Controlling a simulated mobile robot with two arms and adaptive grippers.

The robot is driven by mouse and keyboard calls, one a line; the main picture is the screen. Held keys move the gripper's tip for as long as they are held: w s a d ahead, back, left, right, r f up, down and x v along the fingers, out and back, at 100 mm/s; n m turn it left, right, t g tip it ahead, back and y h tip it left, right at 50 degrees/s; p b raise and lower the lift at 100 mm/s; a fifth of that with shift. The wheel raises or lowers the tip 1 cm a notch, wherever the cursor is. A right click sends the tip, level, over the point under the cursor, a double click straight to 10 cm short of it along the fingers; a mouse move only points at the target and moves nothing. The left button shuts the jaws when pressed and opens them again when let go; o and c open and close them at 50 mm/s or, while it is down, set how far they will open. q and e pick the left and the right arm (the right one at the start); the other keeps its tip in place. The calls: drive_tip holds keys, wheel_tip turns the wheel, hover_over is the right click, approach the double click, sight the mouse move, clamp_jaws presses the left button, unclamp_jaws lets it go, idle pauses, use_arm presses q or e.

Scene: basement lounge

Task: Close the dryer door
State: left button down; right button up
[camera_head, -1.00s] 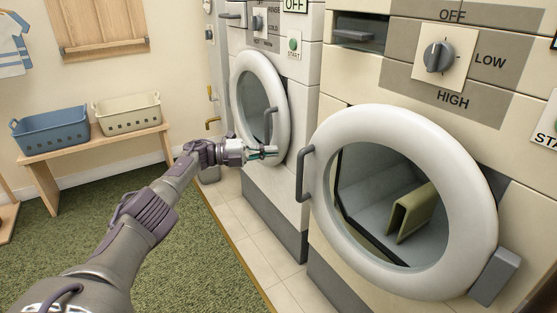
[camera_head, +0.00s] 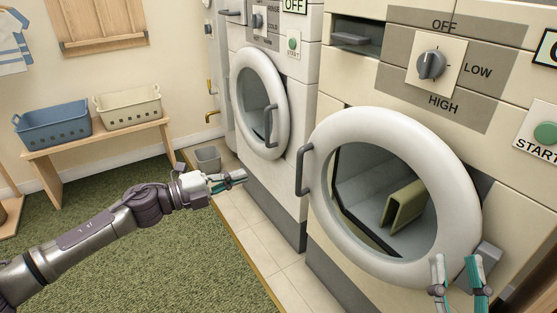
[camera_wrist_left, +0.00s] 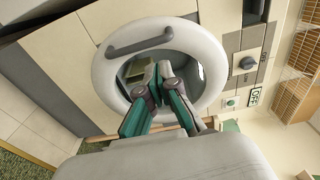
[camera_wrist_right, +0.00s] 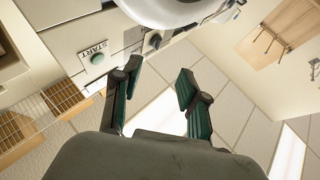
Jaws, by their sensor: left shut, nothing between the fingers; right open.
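The dryer door (camera_head: 450,180) is a round white ring with a grey handle (camera_head: 305,170) at its left and a hinge block (camera_head: 487,258) at its lower right. It appears to stand slightly out from the dryer front. A folded olive-green item (camera_head: 403,207) lies inside the drum. My left gripper (camera_head: 237,178) is shut and empty, left of the handle and apart from it; its fingers (camera_wrist_left: 157,75) overlap the ring in the left wrist view. My right gripper (camera_head: 457,265) is open and empty by the ring's lower right; its fingers also show in the right wrist view (camera_wrist_right: 158,80).
A second white machine (camera_head: 310,130) with a round door (camera_head: 283,105) stands left of the dryer. A wooden bench (camera_head: 95,138) holds blue (camera_head: 50,130) and cream (camera_head: 128,108) baskets. Tile and green carpet in front are clear.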

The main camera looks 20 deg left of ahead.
use_arm(q)
drive_tip(key=b+x, duration=0.1)
drive_tip(key=x, duration=1.3)
use_arm(e)
drive_tip(key=shift+s+d+r+t+y, duration=0.1)
drive_tip(key=shift+s+r+t+y, duration=0.2)
drive_tip(key=shift+s+r+t, duration=0.5)
drive_tip(key=shift+s+d+r+t+y, duration=0.1)
drive_tip(key=shift+s+r+t+y, duration=0.2)
drive_tip(key=shift+s+r+t, duration=0.45)
drive_tip(key=shift+w+r, duration=0.15)
drive_tip(key=shift+w, duration=0.1)
